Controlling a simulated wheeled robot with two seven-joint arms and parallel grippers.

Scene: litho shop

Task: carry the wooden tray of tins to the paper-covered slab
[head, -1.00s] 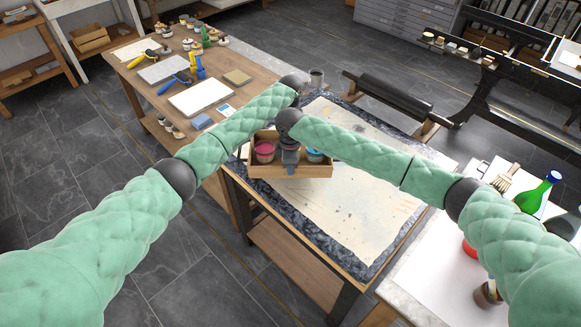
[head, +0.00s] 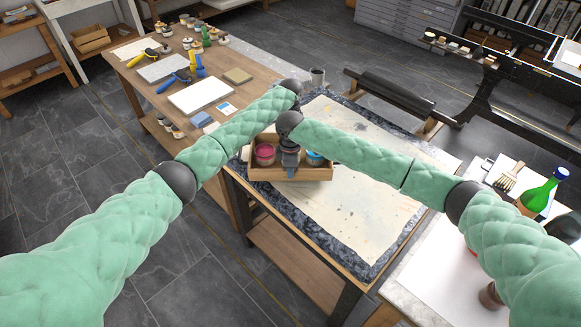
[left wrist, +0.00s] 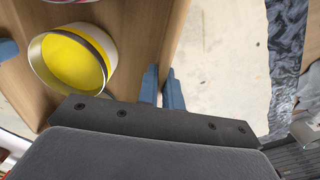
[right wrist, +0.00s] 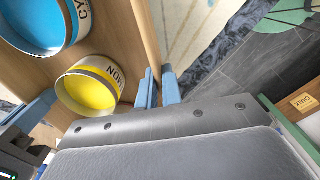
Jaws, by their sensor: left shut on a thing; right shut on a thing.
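The wooden tray (head: 260,174) is over the near left corner of the dark, speckled slab (head: 243,179), whose middle is covered by a stained cream paper sheet (head: 350,205). I cannot tell whether the tray touches it. A magenta tin (head: 264,153) and a cyan tin (head: 315,157) stand in the tray. A yellow tin (left wrist: 75,60) shows in the left wrist view and the right wrist view (right wrist: 90,88). My right gripper (head: 290,171) is shut on the tray's near wall. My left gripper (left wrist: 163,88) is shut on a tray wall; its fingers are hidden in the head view.
A wooden bench (head: 150,75) at the back left holds tools, pots and a white slab (head: 201,95). At right, a white-topped table (head: 435,280) holds a green bottle (head: 540,192) and brush (head: 508,177). Much of the paper is bare.

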